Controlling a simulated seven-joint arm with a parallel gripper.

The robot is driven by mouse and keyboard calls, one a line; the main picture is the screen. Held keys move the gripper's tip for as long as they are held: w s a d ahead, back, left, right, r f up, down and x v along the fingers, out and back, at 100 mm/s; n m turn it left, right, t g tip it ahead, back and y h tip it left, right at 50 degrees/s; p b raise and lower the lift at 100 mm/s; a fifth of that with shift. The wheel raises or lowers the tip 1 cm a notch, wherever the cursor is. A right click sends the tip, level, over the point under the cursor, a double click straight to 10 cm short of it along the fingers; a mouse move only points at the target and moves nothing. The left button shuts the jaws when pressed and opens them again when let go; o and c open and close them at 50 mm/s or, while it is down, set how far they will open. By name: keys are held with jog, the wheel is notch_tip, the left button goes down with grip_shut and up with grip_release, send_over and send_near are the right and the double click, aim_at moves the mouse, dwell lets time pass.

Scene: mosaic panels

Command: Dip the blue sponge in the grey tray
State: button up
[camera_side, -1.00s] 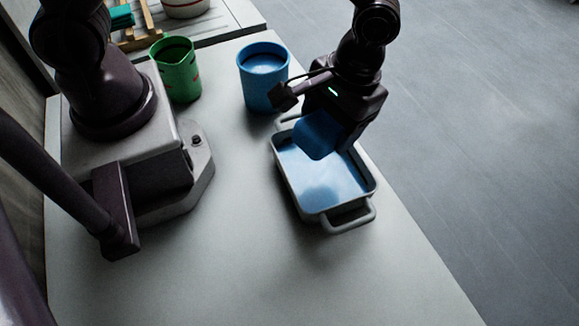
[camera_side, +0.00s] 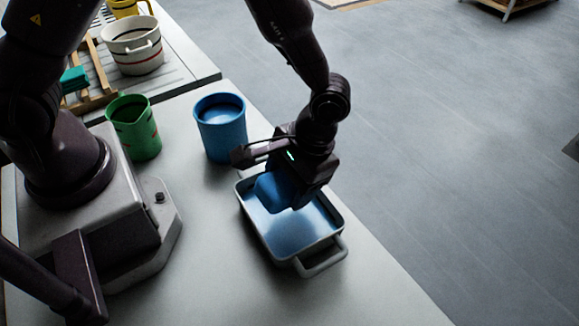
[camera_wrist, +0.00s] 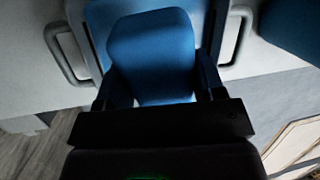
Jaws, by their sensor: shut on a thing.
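The blue sponge (camera_side: 272,190) is held between the fingers of my gripper (camera_side: 286,188), which is shut on it. It hangs over the far part of the grey tray (camera_side: 243,222), low and close to the blue surface inside. I cannot tell whether the sponge touches that surface. In the wrist view the sponge (camera_wrist: 152,48) fills the space between my gripper's fingers (camera_wrist: 158,88), with a tray handle (camera_wrist: 52,50) showing on the left. My gripper hides the tray's far right part in the side view.
A blue cup (camera_side: 221,130) stands just behind the tray, and a green cup (camera_side: 135,128) stands farther left. A striped white pot (camera_side: 132,48) and a wooden rack (camera_side: 98,72) are at the back left. The table's right edge runs close beside the tray.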

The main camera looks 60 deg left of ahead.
jog(key=shift+f, duration=2.85)
jog(key=shift+d, duration=0.1)
jog(key=shift+d, duration=0.65)
jog(key=shift+a, duration=0.15)
jog(key=shift+a, duration=0.6)
jog(key=shift+d, duration=0.75)
jog(key=shift+r, duration=0.1)
